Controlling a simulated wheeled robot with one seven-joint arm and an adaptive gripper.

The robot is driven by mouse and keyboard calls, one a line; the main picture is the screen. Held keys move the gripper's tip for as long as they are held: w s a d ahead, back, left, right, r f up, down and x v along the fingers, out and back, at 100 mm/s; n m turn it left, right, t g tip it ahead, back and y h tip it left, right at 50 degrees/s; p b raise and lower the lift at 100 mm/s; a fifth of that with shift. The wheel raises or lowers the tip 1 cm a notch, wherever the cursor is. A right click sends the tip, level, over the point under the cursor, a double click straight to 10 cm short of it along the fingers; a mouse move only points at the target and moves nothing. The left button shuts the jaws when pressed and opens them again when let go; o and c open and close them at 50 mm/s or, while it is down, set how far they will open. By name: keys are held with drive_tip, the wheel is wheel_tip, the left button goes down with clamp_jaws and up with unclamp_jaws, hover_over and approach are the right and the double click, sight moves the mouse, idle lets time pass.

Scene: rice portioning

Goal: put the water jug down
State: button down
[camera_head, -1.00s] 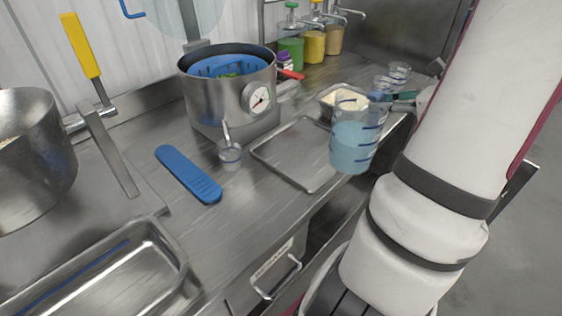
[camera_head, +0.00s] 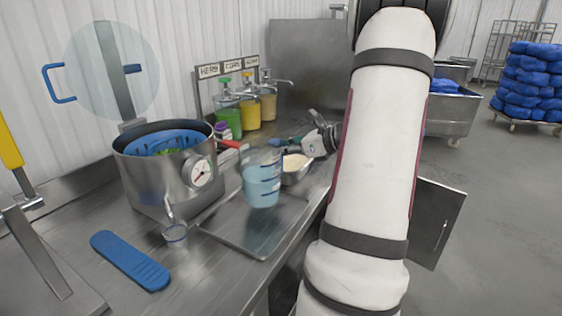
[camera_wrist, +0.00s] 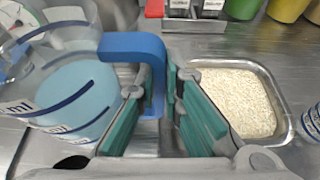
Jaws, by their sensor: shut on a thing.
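The water jug (camera_head: 262,180) is a clear measuring jug with blue marks and pale blue water. In the head view it shows over the flat metal tray (camera_head: 240,243); I cannot tell whether its base touches anything. My gripper (camera_head: 300,141) is to the right of it. In the wrist view the jug (camera_wrist: 70,95) is at the left, and its blue handle (camera_wrist: 135,46) runs between the green finger pads of my gripper (camera_wrist: 163,100). The gripper is shut on the handle. The jug's base is hidden in the wrist view.
A metal pan of rice (camera_head: 296,166) stands just right of the jug. Coloured dispensers (camera_head: 247,115) stand behind.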

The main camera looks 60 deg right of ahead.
drive_tip(key=shift+w+d+f, duration=0.1)
drive_tip(key=shift+w, duration=0.2)
drive_tip(key=shift+f, duration=1.75)
drive_tip(key=c, duration=1.7)
unclamp_jaws()
